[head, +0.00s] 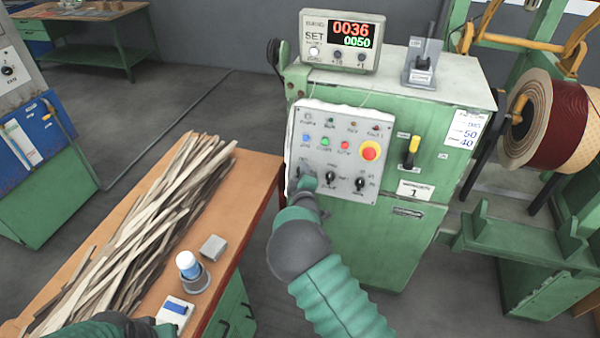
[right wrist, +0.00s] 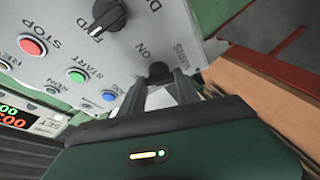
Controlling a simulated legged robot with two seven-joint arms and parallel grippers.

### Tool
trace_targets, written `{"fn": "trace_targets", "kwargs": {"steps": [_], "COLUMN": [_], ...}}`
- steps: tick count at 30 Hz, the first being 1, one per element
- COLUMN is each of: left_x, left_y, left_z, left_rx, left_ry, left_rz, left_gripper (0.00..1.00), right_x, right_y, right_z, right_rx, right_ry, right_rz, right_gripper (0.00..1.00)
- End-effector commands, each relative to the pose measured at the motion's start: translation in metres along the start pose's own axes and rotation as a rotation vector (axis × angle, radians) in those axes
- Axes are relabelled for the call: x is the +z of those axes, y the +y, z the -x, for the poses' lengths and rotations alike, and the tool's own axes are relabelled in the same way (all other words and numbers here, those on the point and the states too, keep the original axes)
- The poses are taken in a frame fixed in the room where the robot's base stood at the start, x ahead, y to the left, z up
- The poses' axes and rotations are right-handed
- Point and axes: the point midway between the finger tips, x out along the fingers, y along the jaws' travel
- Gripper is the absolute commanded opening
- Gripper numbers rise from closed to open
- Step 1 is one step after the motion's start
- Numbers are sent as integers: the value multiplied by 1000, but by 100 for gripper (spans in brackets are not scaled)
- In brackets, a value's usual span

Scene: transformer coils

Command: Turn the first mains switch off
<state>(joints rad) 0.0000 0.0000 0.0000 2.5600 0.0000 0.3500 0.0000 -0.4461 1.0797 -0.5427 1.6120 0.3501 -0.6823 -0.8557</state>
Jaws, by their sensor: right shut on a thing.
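The grey control panel (head: 338,150) is on the front of the green machine, with several lamps, coloured buttons, a red-and-yellow emergency stop and a row of black knobs. The mains switch (right wrist: 158,72) is the black knob at the row's left end, labelled MAINS with ON beside it in the right wrist view. My right gripper (right wrist: 161,86) is shut on this knob, a finger on each side. In the head view my right gripper (head: 308,184) covers most of the knob; its exact angle is hard to tell. Part of my left arm shows at the bottom left; its fingers are not visible.
A black selector knob (right wrist: 109,13) sits beside the mains switch. A yellow-handled switch (head: 411,150) is right of the panel. A counter display (head: 340,42) stands on top of the machine. An orange-topped bench (head: 255,172) with wooden strips (head: 150,225) stands close at left.

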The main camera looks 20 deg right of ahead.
Motion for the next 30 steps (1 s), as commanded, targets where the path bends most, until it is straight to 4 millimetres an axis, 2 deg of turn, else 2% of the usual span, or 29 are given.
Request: {"fn": "trace_targets", "kwargs": {"steps": [12,30], "left_x": [-2,-3], "left_y": [0,0], "left_z": [11,12], "left_rx": [0,0], "left_ry": [0,0], "left_rz": [0,0], "left_gripper": [36,36], "right_x": [-2,-2], "right_y": [0,-1], "right_z": [0,0], "right_rx": [-99,-125], "right_ry": [3,3], "right_rz": [241,303], "right_gripper": [0,0]}}
